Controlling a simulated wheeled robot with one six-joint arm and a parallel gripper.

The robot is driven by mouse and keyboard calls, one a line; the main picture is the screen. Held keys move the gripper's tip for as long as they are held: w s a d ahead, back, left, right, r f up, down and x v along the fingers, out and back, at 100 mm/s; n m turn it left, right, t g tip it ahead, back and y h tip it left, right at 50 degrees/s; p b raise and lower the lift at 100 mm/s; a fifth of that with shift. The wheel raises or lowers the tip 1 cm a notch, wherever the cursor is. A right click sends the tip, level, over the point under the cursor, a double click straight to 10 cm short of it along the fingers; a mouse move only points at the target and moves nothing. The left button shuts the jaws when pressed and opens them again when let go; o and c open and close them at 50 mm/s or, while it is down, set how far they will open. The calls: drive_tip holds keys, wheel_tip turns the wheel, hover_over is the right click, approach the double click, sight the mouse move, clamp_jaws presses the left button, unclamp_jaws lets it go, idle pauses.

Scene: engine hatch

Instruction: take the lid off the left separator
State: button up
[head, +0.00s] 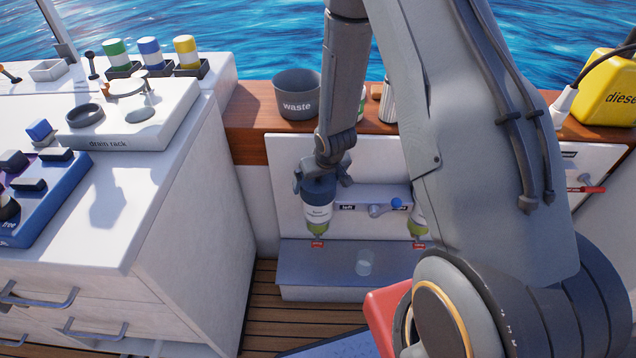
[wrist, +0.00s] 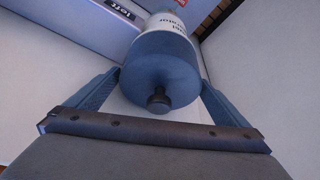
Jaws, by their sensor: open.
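The left separator (head: 318,213) hangs on the white panel, with a white label and a yellow-green lower part. Its blue lid (head: 318,188) is on top. In the wrist view the lid (wrist: 160,72) shows as a round blue cap with a dark knob (wrist: 158,101) in its middle. My gripper (head: 322,178) is above the lid, its fingers at either side. In the wrist view my gripper (wrist: 158,95) is open, with one finger left and one right of the lid. Whether the fingers touch the lid is hard to tell.
A "left" plate (wrist: 122,8) and a valve bar with a blue knob (head: 396,203) sit right of the separator. A second separator (head: 419,222) is partly behind my arm. A grey waste bin (head: 297,96) stands on the wooden ledge. A clear cup (head: 364,262) stands on the step below.

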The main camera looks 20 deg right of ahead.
drive_tip(key=c, duration=0.9)
drive_tip(key=shift+r, duration=0.1)
drive_tip(key=shift+c, duration=0.2)
